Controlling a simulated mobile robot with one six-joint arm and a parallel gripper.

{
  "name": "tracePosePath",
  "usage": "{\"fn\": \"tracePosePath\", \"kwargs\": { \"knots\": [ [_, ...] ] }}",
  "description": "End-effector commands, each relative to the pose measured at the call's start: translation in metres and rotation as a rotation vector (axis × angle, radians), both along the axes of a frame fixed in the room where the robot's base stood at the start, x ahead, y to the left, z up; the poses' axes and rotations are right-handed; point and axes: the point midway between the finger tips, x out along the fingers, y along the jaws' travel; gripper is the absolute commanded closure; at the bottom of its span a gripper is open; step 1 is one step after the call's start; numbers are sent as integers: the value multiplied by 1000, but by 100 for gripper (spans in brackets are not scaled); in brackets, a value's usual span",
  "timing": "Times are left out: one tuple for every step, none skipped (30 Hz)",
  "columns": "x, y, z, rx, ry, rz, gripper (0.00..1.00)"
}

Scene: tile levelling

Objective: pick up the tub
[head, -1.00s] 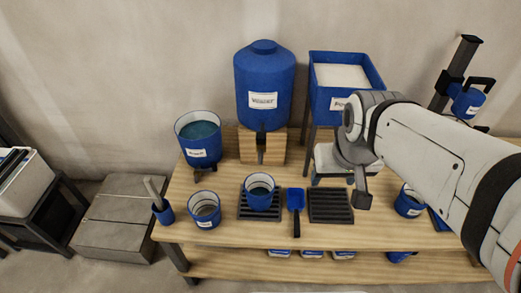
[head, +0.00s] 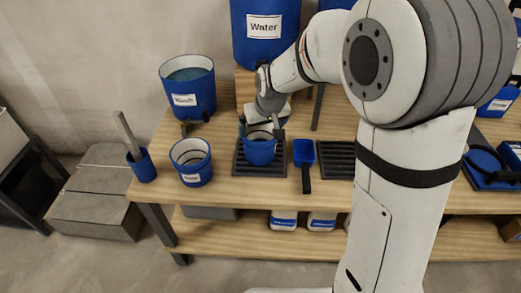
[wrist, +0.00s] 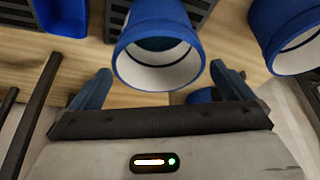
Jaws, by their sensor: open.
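The tub (head: 259,152) is a small blue round tub with a pale inner wall, upright on a dark slatted grate (head: 240,166) on the wooden bench. In the wrist view the tub (wrist: 158,22) shows its open mouth, with something dark inside. My gripper (head: 262,126) is at the tub's rim, coming from the back side, and partly covers it. In the wrist view my gripper (wrist: 160,72) is open, with one finger on each side of the rim and small gaps showing; contact is not clear.
A similar blue tub (head: 191,163) stands to the left, by a holder (head: 142,166) with a stick. A blue scoop (head: 304,153) and a second grate (head: 338,160) lie to the right. The Wash bucket (head: 187,92) and Water tank (head: 265,30) stand behind.

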Motion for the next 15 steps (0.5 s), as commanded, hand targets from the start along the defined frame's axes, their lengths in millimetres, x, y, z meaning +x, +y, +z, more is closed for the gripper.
{"fn": "tracePosePath", "kwargs": {
  "knots": [
    [2, 1, -7, 0, 2, 1, 0],
    [3, 2, -10, 0, 2, 1, 0],
    [5, 2, -14, -1, 2, 1, 0],
    [6, 3, -17, -1, 2, 1, 0],
    [7, 3, -19, -1, 1, 1, 0],
    [8, 3, -22, -1, 1, 1, 0],
    [9, 3, -24, 0, 1, 0, 0],
    [10, 4, -26, 0, 1, 0, 0],
    [11, 4, -30, -1, 2, 0, 0],
    [13, 4, -34, -1, 2, 0, 0],
    [14, 5, -38, -1, 2, 0, 0],
    [17, 5, -44, -1, 2, 0, 0],
    [19, 5, -49, -1, 3, 0, 0],
    [20, 6, -53, -1, 3, 0, 0],
    [22, 7, -58, -1, 3, 1, 0]
  ]
}}
